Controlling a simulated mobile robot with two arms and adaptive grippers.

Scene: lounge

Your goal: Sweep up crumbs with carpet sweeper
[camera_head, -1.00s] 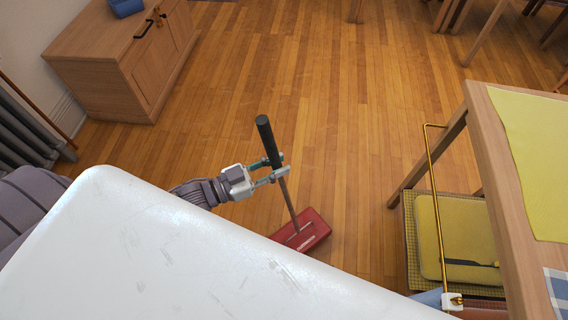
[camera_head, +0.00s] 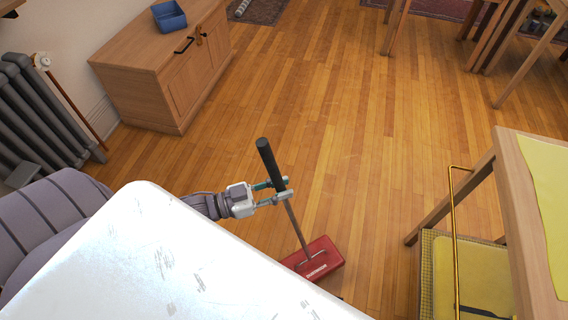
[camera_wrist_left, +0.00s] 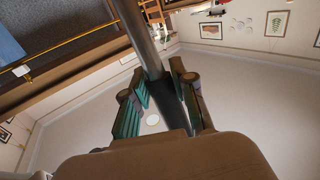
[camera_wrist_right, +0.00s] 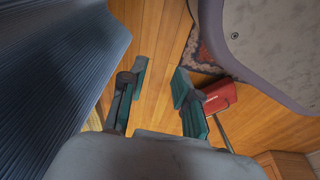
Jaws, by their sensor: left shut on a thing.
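The carpet sweeper has a red flat head (camera_head: 318,262) on the wood floor, a thin metal rod and a black grip (camera_head: 267,158). It stands tilted, its top leaning left in the head view. My left gripper (camera_head: 279,191) is shut on the handle at the lower part of the black grip. The left wrist view shows the dark handle (camera_wrist_left: 145,45) between its fingers. My right gripper (camera_wrist_right: 160,82) is open and empty in the right wrist view, with the red head (camera_wrist_right: 221,96) beyond its right finger. I cannot make out any crumbs.
A wooden cabinet (camera_head: 150,85) with a blue bin (camera_head: 169,16) stands back left, beside a radiator (camera_head: 45,115). A wooden table (camera_head: 530,215) and a yellow-cushioned seat (camera_head: 475,280) are at right. The middle floor is clear. A patterned rug (camera_head: 258,10) lies far back.

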